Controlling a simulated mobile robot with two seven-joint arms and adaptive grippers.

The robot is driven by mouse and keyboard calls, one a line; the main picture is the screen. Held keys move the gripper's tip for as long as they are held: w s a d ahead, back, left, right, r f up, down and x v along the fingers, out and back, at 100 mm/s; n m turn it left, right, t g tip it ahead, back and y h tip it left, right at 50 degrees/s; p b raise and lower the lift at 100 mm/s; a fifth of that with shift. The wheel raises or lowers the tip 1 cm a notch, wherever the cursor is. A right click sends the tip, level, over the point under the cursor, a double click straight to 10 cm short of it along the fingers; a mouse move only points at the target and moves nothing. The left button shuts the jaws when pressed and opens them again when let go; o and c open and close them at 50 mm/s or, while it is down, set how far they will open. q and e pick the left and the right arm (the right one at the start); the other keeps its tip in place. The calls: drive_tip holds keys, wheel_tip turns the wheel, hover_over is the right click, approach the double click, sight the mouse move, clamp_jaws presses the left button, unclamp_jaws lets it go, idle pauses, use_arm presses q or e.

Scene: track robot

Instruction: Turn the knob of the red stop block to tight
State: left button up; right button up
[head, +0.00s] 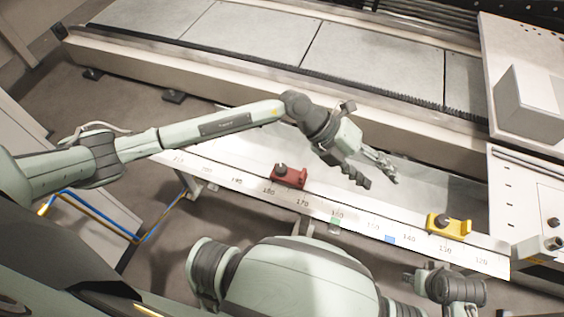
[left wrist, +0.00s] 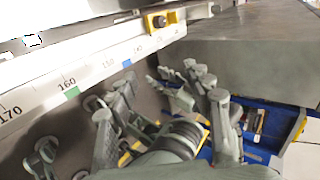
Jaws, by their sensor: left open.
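The red stop block (head: 291,178) sits on the white scale rail between the 170 and 180 marks in the head view. Its dark knob (head: 280,168) is on its upper left part; how tight it is cannot be seen. My left gripper (head: 377,178) is open and empty, to the right of the red block and apart from it, above the grey surface behind the rail. The red block does not show in the left wrist view. Part of my right arm shows at the bottom right of the head view, but its fingers cannot be made out.
The scale rail (head: 225,180) has a green mark (head: 335,222) and a blue mark (head: 390,240). A yellow block (head: 449,226) with a dark knob sits near 130; it also shows in the left wrist view (left wrist: 155,23). A grey machine box (head: 530,105) stands at the right.

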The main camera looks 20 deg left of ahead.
use_arm(q)
drive_tip(key=w+a+f+m+y, duration=0.1)
drive_tip(key=a+f+y, duration=0.4)
drive_tip(key=a, duration=0.3)
drive_tip(key=y, duration=0.6)
hover_over(282, 167)
wheel_tip(282, 167, down, 2)
drive_tip(key=shift+d+f, duration=0.15)
wheel_tip(282, 167, down, 6)
drive_tip(key=shift+s, duration=0.1)
drive_tip(key=shift+f, duration=0.75)
drive_tip(key=shift+c, duration=0.6)
drive_tip(key=c, duration=0.9)
drive_tip(key=shift+c, duration=0.7)
